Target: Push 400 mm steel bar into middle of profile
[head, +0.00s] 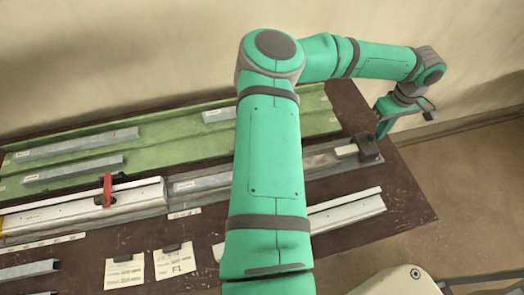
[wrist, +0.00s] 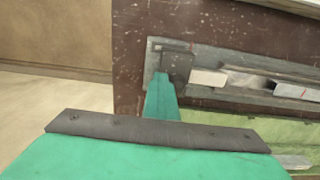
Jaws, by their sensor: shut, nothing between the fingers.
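In the head view a pale profile (head: 90,207) lies along the bench at the left, beside a red clamp lever (head: 107,188). A grey channel (head: 205,183) runs on from it to the right, partly hidden by my arm. Grey steel bars (head: 80,146) lie in the green tray; their labels are too small to read, so I cannot tell which is 400 mm. My gripper (head: 381,128) is shut and empty near the bench's right end. In the wrist view its teal finger (wrist: 161,98) appears beside the dark end block (wrist: 177,63); contact is unclear.
A pale block (head: 346,151) sits in the channel by the end block (head: 368,149). Another pale profile (head: 345,213) lies in front. Two paper cards (head: 125,269) and a short bar (head: 30,269) lie near the front left. Open floor (head: 465,180) is at the right.

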